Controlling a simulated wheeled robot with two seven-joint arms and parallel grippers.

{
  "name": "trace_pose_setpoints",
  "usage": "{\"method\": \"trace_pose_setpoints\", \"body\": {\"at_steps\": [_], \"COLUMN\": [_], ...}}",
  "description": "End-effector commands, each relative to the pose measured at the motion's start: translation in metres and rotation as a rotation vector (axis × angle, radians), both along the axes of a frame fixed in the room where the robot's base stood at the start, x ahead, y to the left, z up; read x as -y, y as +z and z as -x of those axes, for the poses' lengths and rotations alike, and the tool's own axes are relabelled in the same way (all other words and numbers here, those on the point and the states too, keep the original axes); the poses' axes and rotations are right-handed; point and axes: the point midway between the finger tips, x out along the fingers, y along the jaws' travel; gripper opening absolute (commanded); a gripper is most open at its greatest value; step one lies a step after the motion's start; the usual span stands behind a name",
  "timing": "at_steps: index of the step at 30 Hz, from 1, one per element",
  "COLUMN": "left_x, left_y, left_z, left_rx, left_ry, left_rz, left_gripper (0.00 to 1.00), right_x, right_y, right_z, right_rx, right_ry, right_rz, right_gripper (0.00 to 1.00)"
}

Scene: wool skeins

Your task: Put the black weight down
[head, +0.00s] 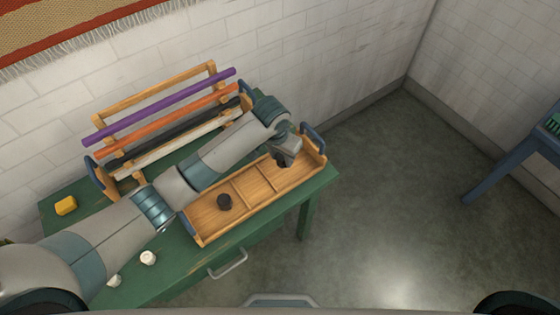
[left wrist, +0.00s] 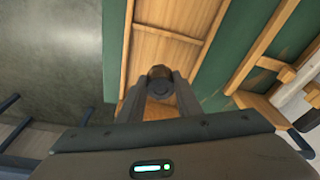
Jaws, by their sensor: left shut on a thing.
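My left gripper (head: 284,160) reaches across the green table and hangs over the right compartment of a long wooden tray (head: 194,226). It is shut on the black weight (left wrist: 160,89), a small dark round piece that shows between the two fingers in the left wrist view. The fingers hide part of it. A brown rounded patch shows just beyond it, and I cannot tell what that is. I cannot tell whether the weight touches the tray floor. The middle compartment looks empty. My right gripper is not in view.
A wooden rack (head: 155,92) with purple, orange, black and white rods stands behind the tray. A yellow block (head: 66,205) and small white pieces (head: 148,258) lie on the green table (head: 185,280). A blue table (head: 500,165) stands far right across open floor.

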Motion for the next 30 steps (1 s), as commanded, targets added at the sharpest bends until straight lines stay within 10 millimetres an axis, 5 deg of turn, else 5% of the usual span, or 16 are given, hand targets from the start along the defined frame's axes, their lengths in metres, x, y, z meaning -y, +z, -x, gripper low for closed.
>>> {"method": "trace_pose_setpoints", "body": {"at_steps": [14, 24, 30], "left_x": [-0.004, -0.004, -0.004], "left_y": [-0.004, -0.039, -0.043], "left_z": [-0.003, -0.002, -0.003], "left_rx": [0.001, -0.001, 0.003], "left_ry": [0.000, 0.000, -0.001], "left_rz": [0.001, -0.001, 0.001], "left_gripper": [0.00, 0.00, 0.00], "right_x": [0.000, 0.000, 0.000], "right_y": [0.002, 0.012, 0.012], "right_z": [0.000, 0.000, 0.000], "right_rx": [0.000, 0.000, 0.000], "right_ry": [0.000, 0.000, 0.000], "right_rz": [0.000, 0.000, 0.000], "right_gripper": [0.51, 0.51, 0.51]}}
